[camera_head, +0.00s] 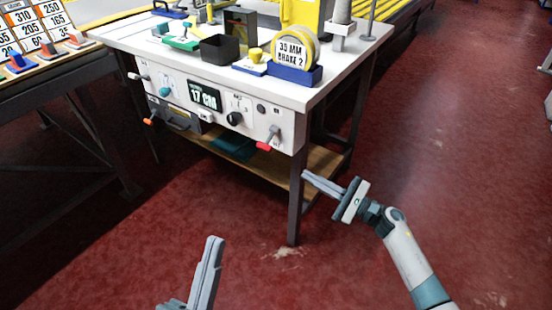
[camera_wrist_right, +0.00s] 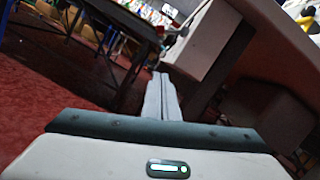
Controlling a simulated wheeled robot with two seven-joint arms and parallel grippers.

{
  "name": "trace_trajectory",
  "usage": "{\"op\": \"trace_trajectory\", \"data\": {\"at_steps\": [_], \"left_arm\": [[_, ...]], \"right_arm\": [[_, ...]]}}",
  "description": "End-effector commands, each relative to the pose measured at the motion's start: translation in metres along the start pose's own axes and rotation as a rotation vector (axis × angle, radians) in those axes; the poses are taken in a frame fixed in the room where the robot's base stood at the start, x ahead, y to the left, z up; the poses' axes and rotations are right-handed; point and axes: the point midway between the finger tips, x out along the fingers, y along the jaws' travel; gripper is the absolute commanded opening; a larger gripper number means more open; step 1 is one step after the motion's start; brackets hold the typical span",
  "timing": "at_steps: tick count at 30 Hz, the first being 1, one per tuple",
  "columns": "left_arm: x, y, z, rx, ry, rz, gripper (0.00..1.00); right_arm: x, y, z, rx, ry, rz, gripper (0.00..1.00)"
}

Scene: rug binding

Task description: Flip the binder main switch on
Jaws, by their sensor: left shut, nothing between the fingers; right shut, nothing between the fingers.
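The binder's white front panel (camera_head: 187,112) is set under the bench top. It carries a display (camera_head: 205,96), a teal knob (camera_head: 165,91), a black knob (camera_head: 234,118), an orange-tipped lever (camera_head: 150,121), a white-ended lever (camera_head: 138,77) and a red-handled lever (camera_head: 267,142). I cannot tell which is the main switch or how it is set. My right gripper (camera_head: 306,175) is shut and empty, right of and below the red-handled lever, apart from it. Its shut fingers show in the right wrist view (camera_wrist_right: 160,80). My left gripper (camera_head: 214,240) is shut and empty in front of the bench, low in view.
The white bench top (camera_head: 125,35) holds a tape roll (camera_head: 294,50) on a blue base, a black bin (camera_head: 221,48) and a green tool (camera_head: 182,43). A bench leg (camera_head: 294,205) stands near my right gripper. A rack with number cards (camera_head: 30,22) is at left. Red floor is clear at right.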

Motion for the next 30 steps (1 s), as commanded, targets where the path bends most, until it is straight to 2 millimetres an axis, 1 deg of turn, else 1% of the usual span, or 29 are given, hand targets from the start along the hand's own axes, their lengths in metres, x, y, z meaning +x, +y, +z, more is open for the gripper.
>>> {"op": "trace_trajectory", "data": {"at_steps": [3,6,20,23,26,30], "left_arm": [[-0.002,0.000,-0.013,-0.004,0.042,-0.001,0.00],[-0.001,0.000,-0.020,-0.005,0.057,-0.002,0.00],[-0.001,0.000,-0.020,-0.005,0.056,-0.002,0.00],[-0.001,0.001,-0.020,-0.005,0.054,-0.002,0.00],[-0.001,0.001,-0.019,-0.006,0.050,-0.003,0.00],[-0.001,0.001,-0.018,-0.007,0.043,-0.003,0.00]], "right_arm": [[0.002,0.002,0.002,-0.082,-0.013,0.030,0.00],[0.004,0.003,0.004,-0.110,-0.017,0.041,0.00],[0.007,0.003,0.005,-0.111,-0.017,0.041,0.00],[0.012,0.003,0.005,-0.111,-0.018,0.041,0.00],[0.022,0.003,0.006,-0.110,-0.020,0.041,0.00],[0.041,0.004,0.006,-0.111,-0.019,0.041,0.00]]}}
